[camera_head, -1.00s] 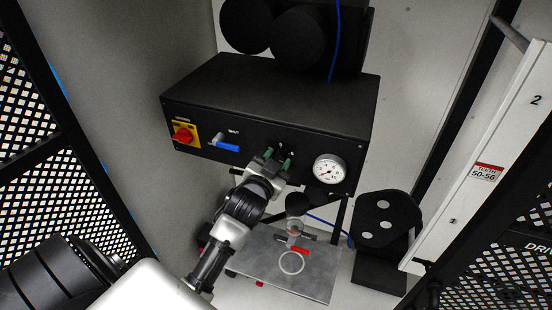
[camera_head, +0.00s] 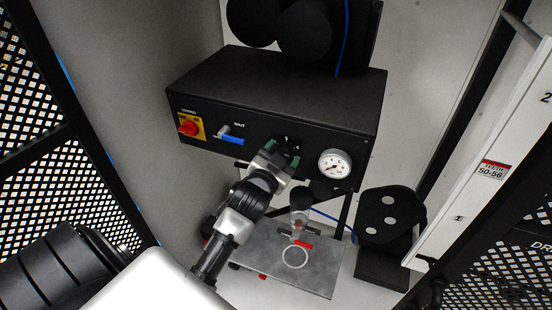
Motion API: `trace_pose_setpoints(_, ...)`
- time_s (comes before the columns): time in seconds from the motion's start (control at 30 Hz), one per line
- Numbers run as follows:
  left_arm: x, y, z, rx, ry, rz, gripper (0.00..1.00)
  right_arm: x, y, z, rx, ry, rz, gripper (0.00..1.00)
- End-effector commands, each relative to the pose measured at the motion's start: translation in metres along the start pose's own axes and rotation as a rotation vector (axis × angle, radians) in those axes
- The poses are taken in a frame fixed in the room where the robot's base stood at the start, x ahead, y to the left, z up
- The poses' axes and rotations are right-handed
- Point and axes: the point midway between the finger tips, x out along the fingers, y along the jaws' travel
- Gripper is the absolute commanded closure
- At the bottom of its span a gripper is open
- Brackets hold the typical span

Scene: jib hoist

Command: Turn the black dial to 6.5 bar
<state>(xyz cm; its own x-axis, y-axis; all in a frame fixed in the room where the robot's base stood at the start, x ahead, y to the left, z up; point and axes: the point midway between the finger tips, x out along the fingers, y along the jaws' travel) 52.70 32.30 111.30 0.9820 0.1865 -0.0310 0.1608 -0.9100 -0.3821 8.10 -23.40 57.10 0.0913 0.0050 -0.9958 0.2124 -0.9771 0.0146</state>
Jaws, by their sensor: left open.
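The black dial (camera_head: 287,143) is on the front of a black control box (camera_head: 283,89), partly hidden by my left gripper. My left gripper (camera_head: 281,154) comes from below with green-tipped fingers, open, right at the dial. Whether the fingers touch the dial cannot be told. A round white pressure gauge (camera_head: 335,164) sits just right of the dial. Its needle is too small to read surely. My right gripper is not in view.
A red switch on a yellow plate (camera_head: 190,126) and a blue-handled valve (camera_head: 230,137) marked SHUT are left of the dial. A metal plate (camera_head: 316,281) with a white ring lies below. A black stand (camera_head: 388,228) is at the right.

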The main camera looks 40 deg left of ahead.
Motion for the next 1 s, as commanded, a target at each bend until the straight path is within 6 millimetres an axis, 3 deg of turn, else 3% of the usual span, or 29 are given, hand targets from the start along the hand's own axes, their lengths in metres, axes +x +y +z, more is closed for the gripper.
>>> trace_pose_setpoints(0.5, -0.09, 0.001, 0.003, -0.001, -0.001, 0.001, 0.34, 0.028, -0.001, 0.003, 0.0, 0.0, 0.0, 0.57)
trace_pose_setpoints(0.7, -0.104, 0.0, 0.001, 0.0, -0.001, 0.0, 0.34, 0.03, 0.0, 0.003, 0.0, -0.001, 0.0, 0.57)
trace_pose_setpoints(1.0, -0.104, 0.0, 0.0, 0.0, -0.001, 0.0, 0.34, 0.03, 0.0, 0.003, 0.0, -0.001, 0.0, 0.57)
